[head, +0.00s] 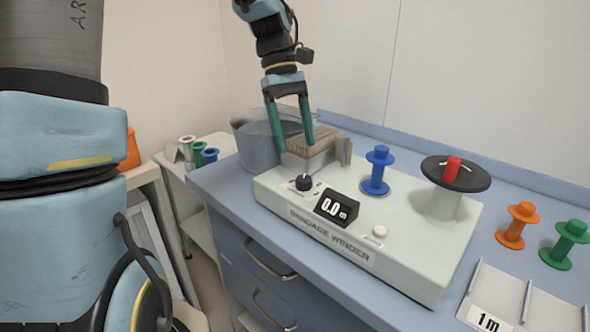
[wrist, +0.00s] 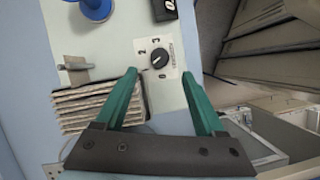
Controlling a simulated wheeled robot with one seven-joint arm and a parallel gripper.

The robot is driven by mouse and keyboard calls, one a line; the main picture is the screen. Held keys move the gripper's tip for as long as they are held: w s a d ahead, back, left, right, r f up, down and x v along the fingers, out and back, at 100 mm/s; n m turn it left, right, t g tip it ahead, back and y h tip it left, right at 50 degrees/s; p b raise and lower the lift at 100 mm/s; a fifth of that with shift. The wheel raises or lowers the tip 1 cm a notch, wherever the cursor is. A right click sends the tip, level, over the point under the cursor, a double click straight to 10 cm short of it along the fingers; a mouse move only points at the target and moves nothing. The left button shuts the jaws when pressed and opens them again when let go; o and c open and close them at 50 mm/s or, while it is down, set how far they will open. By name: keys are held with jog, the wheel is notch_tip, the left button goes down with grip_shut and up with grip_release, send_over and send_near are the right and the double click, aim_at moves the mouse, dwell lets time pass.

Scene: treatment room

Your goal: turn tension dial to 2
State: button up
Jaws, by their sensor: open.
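The tension dial is a small black knob (head: 304,182) at the left front of the pale bandage winder (head: 390,225). In the wrist view the dial (wrist: 160,58) sits on a white label with numbers around it; a 2 and a 3 can be read. It bears a pale pointer mark, but I cannot tell which number it indicates. My gripper (head: 293,149) is open and empty, with green fingers pointing down above and behind the dial. In the wrist view my fingertips (wrist: 160,74) are spread to either side, just short of the dial, apparently not touching it.
A display (head: 336,208) reading 0.0 m is beside the dial. A ribbed block (head: 312,150), a grey pot (head: 258,148) and a blue spool (head: 377,170) are near my gripper. A red-handled black disc (head: 455,174) and orange and green spools stand to the right.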

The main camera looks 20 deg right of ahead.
aim_at(304, 177)
jog(key=x, duration=0.7)
jog(key=shift+s+f+p, duration=0.15)
jog(key=shift+f+p, duration=0.15)
jog(key=shift+p, duration=0.1)
grip_shut()
